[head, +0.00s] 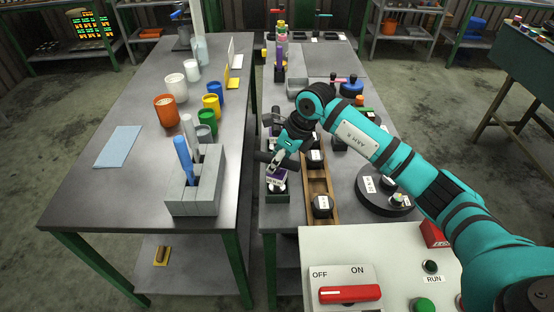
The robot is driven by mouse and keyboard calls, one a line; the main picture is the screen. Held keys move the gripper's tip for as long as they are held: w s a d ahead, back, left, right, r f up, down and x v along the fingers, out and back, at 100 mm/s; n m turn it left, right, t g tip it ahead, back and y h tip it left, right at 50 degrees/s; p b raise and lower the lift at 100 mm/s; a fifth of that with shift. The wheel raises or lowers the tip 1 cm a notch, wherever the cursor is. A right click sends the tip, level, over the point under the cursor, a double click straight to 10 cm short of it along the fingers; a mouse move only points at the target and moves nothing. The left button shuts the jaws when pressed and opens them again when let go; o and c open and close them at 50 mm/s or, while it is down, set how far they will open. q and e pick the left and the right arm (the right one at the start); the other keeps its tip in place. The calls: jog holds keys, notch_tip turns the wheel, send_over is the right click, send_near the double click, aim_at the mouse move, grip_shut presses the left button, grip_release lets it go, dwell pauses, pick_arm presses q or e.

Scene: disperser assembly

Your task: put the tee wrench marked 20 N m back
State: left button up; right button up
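My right gripper (281,160) points down at the left edge of the middle bench. It is at a dark tee wrench (262,157) whose crossbar shows on both sides of the fingers. Other dark holders and handles behind are partly hidden by the gripper. My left gripper is not in view.
A wooden rack (321,187) with dark round pieces stands just right of the gripper. A dark round turntable (384,199) and a control panel (350,245) are nearer right. A grey block holder (196,190) stands on the left bench (110,200). A gap separates the benches.

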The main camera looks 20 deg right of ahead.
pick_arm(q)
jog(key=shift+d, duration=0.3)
pick_arm(e)
jog(key=shift+o, duration=0.7)
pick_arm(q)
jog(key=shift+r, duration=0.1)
pick_arm(e)
jog(key=shift+r, duration=0.1)
jog(key=shift+d+r, duration=0.1)
jog(key=shift+r, duration=0.1)
jog(key=b+v, duration=0.2)
jog(key=v, duration=0.8)
jog(key=shift+s+r, duration=0.1)
jog(key=shift+r, duration=0.2)
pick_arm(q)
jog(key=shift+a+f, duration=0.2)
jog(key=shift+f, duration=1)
pick_arm(e)
jog(key=shift+s+d+r, duration=0.15)
jog(key=shift+d+r, duration=0.05)
jog(key=shift+r, duration=0.35)
